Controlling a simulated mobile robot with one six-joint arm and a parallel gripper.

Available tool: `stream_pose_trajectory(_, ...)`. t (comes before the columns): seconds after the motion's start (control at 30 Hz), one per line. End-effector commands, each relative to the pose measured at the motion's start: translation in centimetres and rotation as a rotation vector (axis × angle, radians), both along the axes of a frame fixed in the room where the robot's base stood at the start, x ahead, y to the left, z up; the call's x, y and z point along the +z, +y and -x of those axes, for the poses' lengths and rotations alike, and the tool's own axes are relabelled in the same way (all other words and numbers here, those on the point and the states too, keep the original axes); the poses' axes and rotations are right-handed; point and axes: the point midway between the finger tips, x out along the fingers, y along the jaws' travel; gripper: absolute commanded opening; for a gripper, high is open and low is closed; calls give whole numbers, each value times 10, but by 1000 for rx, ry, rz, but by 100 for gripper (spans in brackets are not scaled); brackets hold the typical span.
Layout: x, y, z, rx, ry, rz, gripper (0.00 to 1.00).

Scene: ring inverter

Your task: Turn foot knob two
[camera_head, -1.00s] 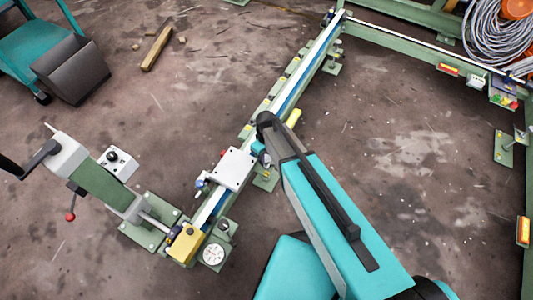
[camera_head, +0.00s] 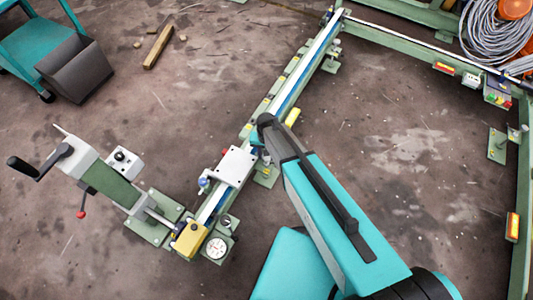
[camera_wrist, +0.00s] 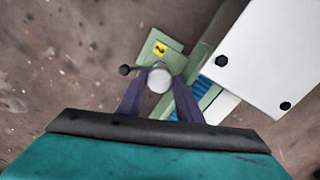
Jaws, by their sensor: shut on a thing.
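In the wrist view, a round silver foot knob (camera_wrist: 159,79) stands upright over a green foot plate (camera_wrist: 172,60). The plate carries a yellow label with a black 2 (camera_wrist: 159,49). A short bar with a dark ball end (camera_wrist: 124,70) sticks out to the left of the knob. My gripper (camera_wrist: 158,88) has its two dark fingers closed on the knob, one on each side. In the head view, my gripper (camera_head: 263,150) is beside the rail, above the same foot plate (camera_head: 265,177), and my arm partly hides the knob.
A white plate (camera_head: 235,168) with dark bolts sits on the green rail (camera_head: 290,85), close to the right of the knob in the wrist view. A crank unit (camera_head: 105,178), yellow block (camera_head: 190,240) and dial (camera_head: 216,248) stand at the lower left.

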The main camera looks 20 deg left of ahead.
Motion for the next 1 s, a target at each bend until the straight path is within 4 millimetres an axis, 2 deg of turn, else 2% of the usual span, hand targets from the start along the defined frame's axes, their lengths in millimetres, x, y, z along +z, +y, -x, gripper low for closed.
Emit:
stream_pose_trajectory(0.5,0,-1,1,-421,4,2,10)
stream_pose_trajectory(0.73,0,-1,2,-505,3,3,10)
stream_pose_trajectory(1.0,0,-1,2,-525,3,3,10)
